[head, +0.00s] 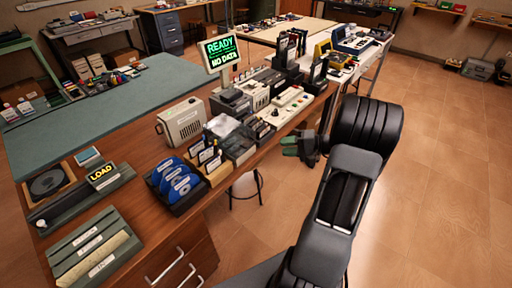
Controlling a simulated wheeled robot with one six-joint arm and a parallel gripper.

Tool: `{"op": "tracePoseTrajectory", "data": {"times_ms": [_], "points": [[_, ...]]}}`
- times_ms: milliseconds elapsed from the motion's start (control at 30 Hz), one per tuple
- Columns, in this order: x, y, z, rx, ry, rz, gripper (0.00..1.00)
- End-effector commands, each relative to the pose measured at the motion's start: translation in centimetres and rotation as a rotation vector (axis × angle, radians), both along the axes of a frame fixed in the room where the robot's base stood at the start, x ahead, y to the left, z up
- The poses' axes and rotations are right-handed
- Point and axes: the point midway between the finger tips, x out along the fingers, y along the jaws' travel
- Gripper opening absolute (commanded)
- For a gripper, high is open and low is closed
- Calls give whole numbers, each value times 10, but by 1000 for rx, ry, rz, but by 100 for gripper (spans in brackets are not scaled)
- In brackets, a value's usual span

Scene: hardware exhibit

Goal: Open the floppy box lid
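A dark box (240,151) stands near the front edge of the wooden desk, left of my gripper. A clear, pale sheet-like piece (222,126) shows at its back left; I cannot tell if this is a lid of the floppy box or how it is set. Small dark cards or disks stand in a holder (218,174) just in front. My gripper (290,146) is beyond the desk's right edge, over the floor, its greenish fingers pointing left toward the desk items. It appears apart from the box and nothing is seen in it. The finger gap is too small to judge.
A tray of blue discs (176,187), a beige case (182,123) and a "LOAD" sign (102,175) are on the desk (140,150). A "READY NO DATA" display (222,53) stands behind. Devices crowd the desk's far right. Floor to the right is clear.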

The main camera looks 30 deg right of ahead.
Motion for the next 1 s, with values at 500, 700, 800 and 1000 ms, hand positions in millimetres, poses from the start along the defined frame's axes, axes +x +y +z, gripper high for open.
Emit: {"op": "tracePoseTrajectory", "data": {"times_ms": [500,700,800,1000], "points": [[46,29,-20,41,-51,-63,34],[69,53,-28,39,-50,-62,34],[78,63,-30,39,-51,-63,34],[88,75,-34,38,-51,-63,34]]}}
